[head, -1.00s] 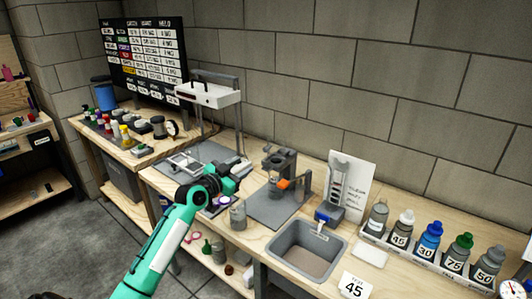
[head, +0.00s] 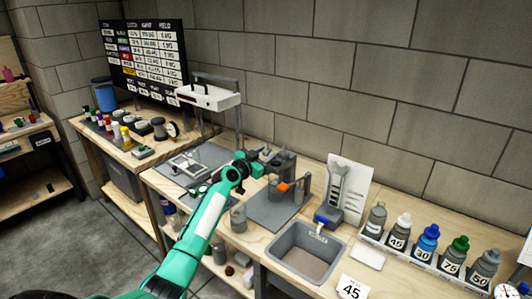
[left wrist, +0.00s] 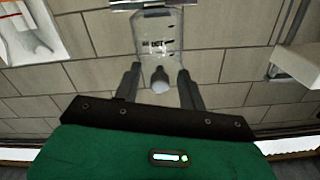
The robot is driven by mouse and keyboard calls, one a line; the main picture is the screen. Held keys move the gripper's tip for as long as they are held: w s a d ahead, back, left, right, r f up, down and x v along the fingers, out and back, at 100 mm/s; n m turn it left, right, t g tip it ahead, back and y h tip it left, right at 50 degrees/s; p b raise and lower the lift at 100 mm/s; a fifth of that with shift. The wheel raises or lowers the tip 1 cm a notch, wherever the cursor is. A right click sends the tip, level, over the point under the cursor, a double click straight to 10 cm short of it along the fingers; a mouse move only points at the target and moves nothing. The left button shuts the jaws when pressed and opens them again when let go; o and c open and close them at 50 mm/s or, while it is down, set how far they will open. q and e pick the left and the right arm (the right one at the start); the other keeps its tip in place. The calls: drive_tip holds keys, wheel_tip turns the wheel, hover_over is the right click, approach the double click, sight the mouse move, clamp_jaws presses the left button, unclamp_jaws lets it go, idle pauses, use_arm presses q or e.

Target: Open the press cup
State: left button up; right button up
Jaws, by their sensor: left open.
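In the left wrist view my left gripper's two dark fingers (left wrist: 160,76) are apart. A clear, cup-like piece (left wrist: 158,36) with small dark markings shows beyond and between the fingertips, with a pale rounded end (left wrist: 160,86) between the fingers. I cannot tell whether the fingers touch it. My right gripper is not in view.
A grey sink basin (head: 275,247) is set in the bench right of the mat. A grey jar (head: 238,218) stands at the mat's left. A bottle rack (head: 440,262) is at the right, and a white-topped stand (head: 208,95) rises behind left.

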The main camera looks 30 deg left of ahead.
use_arm(q)
drive_tip(key=shift+w, duration=0.4)
